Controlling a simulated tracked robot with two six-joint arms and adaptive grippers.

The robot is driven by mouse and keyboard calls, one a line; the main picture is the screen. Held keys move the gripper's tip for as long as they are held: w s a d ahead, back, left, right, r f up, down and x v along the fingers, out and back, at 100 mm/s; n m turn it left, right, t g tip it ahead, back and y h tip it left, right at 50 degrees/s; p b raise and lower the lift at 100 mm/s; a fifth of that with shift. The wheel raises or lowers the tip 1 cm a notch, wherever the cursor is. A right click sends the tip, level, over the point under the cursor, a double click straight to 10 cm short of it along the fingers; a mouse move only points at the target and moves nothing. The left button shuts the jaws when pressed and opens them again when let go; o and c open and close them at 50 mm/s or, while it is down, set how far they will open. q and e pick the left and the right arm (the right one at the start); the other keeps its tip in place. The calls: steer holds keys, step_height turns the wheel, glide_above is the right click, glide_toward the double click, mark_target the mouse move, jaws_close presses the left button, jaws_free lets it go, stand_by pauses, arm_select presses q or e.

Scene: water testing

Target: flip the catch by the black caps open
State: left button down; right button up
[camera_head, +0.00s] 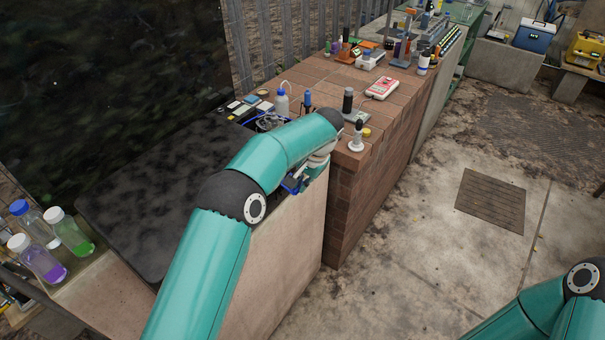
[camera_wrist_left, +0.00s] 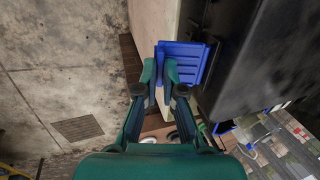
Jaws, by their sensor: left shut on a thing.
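A blue ribbed catch (camera_wrist_left: 190,60) stands at the edge of a black case (camera_wrist_left: 245,65) in the left wrist view. In the head view a bit of blue (camera_head: 291,185) shows just below my left wrist, beside the large black slab of the case (camera_head: 165,190). My left gripper (camera_wrist_left: 160,70) is shut on the blue catch, with its fingertips at the catch's left part. In the head view my left arm hides most of this gripper. I cannot make out the black caps for certain. My right gripper is out of view.
A brick counter (camera_head: 345,90) with bottles and instruments stands beyond my left wrist. A white stand with a dark top (camera_head: 357,138) is close to it. Bottles with purple and green liquid (camera_head: 72,232) stand at the left. The concrete floor (camera_head: 420,270) at the right is open.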

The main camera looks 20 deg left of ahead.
arm_select(q)
steer(key=shift+a+r+g+h+p, duration=0.15)
steer(key=shift+r+g+h+p, duration=0.15)
steer(key=shift+h+p, duration=0.55)
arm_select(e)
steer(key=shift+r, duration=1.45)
arm_select(q)
steer(key=c, duration=1.3)
jaws_free()
step_height(320, 180, up, 12)
steer(key=d, duration=0.1)
steer(key=shift+s+d+f, duration=0.15)
steer(key=shift+s+d, duration=0.15)
steer(key=shift+d, duration=0.1)
